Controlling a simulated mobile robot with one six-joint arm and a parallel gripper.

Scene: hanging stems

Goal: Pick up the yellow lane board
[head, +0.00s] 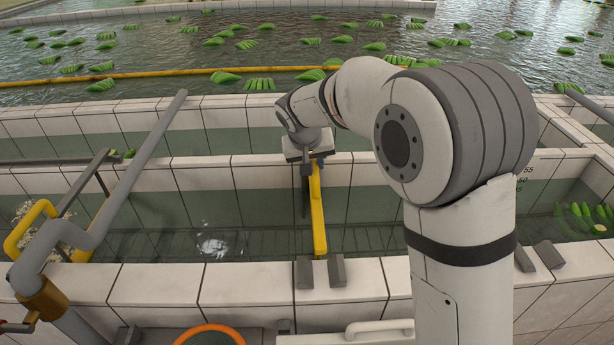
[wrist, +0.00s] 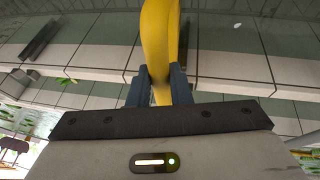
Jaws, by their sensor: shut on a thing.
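The yellow lane board (head: 318,212) is a long, narrow yellow piece below my gripper in the head view. My gripper (head: 312,166) is at the board's far end. In the wrist view the board (wrist: 160,40) runs up from between the two dark fingers of my gripper (wrist: 160,88), which are shut on it. The board's underside is hidden.
Grey blocks (head: 304,272) stand on the front tiled wall (head: 240,285). Grey pipes (head: 130,175) and a yellow handle (head: 30,226) are at the left. Green banana bunches (head: 585,218) float at the right of the channel. An orange ring (head: 210,328) is at the front.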

